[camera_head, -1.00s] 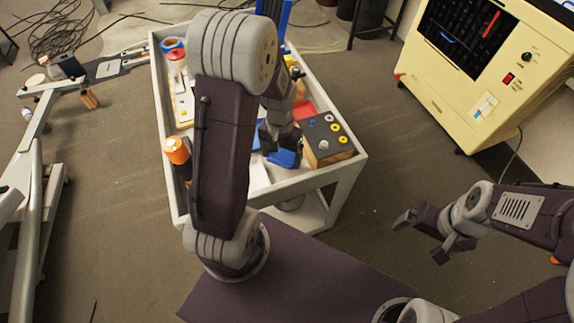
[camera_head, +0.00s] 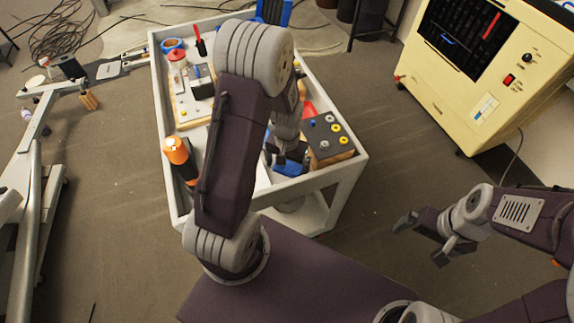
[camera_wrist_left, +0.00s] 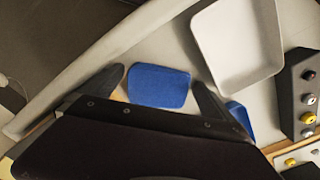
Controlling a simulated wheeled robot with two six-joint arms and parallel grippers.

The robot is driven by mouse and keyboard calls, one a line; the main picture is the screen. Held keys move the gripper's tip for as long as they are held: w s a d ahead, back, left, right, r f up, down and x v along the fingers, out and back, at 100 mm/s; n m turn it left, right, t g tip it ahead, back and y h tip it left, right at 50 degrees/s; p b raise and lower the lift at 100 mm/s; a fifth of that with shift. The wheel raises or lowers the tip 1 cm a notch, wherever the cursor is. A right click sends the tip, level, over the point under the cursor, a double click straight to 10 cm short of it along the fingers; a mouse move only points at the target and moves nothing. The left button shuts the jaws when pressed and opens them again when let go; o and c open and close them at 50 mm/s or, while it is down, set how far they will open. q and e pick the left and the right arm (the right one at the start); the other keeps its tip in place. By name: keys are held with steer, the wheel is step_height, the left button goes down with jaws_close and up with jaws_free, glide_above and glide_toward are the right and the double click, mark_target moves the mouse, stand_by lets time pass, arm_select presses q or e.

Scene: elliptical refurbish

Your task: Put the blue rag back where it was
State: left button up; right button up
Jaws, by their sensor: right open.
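The blue rag (camera_wrist_left: 160,86) shows in the left wrist view as a flat rounded patch between the two fingers of my left gripper (camera_wrist_left: 158,82). The fingers stand apart, one at each side of it; whether they press on it I cannot tell. In the head view my left gripper (camera_head: 290,157) is low over the near end of the grey cart (camera_head: 348,172), with a blue patch right under it. My forearm hides part of the cart. My right gripper (camera_head: 422,240) is open and empty over the floor at the right.
A black-topped block with coloured knobs (camera_head: 327,140) stands right beside my left gripper. An orange-topped bottle (camera_head: 177,152) is at the cart's left edge. A pale tray (camera_wrist_left: 238,45) and another blue piece (camera_wrist_left: 240,118) lie near the rag. A yellow machine (camera_head: 440,85) stands at right.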

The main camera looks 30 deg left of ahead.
mark_target(287, 168)
arm_select(q)
steer(key=shift+r, duration=0.3)
step_height(287, 168, up, 12)
steer(key=p, duration=0.2)
steer(key=shift+m+t, duration=0.3)
steer(key=shift+t, duration=0.3)
steer(key=s+d, duration=0.1)
steer(key=s, duration=0.1)
steer(key=s+d, duration=0.2)
steer(key=s, duration=0.1)
steer(key=s+d+f, duration=0.1)
steer(key=s, duration=0.1)
steer(key=shift+s+d, duration=0.2)
steer(key=shift+d, duration=0.1)
steer(key=shift+s, duration=0.1)
